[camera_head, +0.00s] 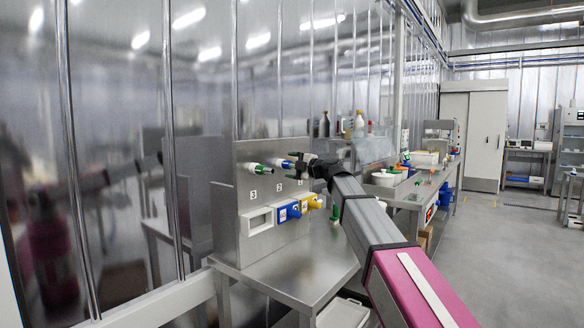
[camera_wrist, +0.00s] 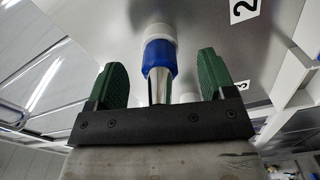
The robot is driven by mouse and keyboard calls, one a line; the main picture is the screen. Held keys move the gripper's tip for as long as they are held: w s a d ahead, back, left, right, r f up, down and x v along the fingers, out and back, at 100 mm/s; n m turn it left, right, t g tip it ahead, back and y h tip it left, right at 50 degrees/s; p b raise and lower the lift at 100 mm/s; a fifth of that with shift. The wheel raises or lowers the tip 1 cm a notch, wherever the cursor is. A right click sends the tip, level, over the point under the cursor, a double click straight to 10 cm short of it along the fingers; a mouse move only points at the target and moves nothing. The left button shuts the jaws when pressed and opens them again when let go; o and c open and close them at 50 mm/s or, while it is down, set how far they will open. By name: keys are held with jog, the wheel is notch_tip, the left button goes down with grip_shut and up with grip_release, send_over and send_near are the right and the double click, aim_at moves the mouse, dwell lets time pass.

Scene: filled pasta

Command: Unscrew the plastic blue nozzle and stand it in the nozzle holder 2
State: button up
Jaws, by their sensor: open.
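The nozzle with a blue collar (camera_head: 284,163) sits on a port of the upright steel panel, by the label 2. In the wrist view the blue collar (camera_wrist: 160,55) is on a white fitting, with a shiny metallic-looking tip pointing toward my gripper. My gripper (camera_wrist: 162,75) is open, with one green finger pad on each side of the nozzle and a visible gap to both. In the head view my gripper (camera_head: 303,166) is at the panel, just right of the nozzle. A blue holder block (camera_head: 289,211) with a small label is below; its number is too small to read.
A white-framed open block (camera_head: 259,219) and a yellow block (camera_head: 311,202) flank the blue one. The steel table (camera_head: 290,275) has bare room in front. Another bench (camera_head: 410,190) with containers stands to the right.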

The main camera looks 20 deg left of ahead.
jog(key=v, duration=0.6)
jog(key=shift+s+d, duration=0.2)
jog(key=shift+d, duration=0.1)
dwell(0.4)
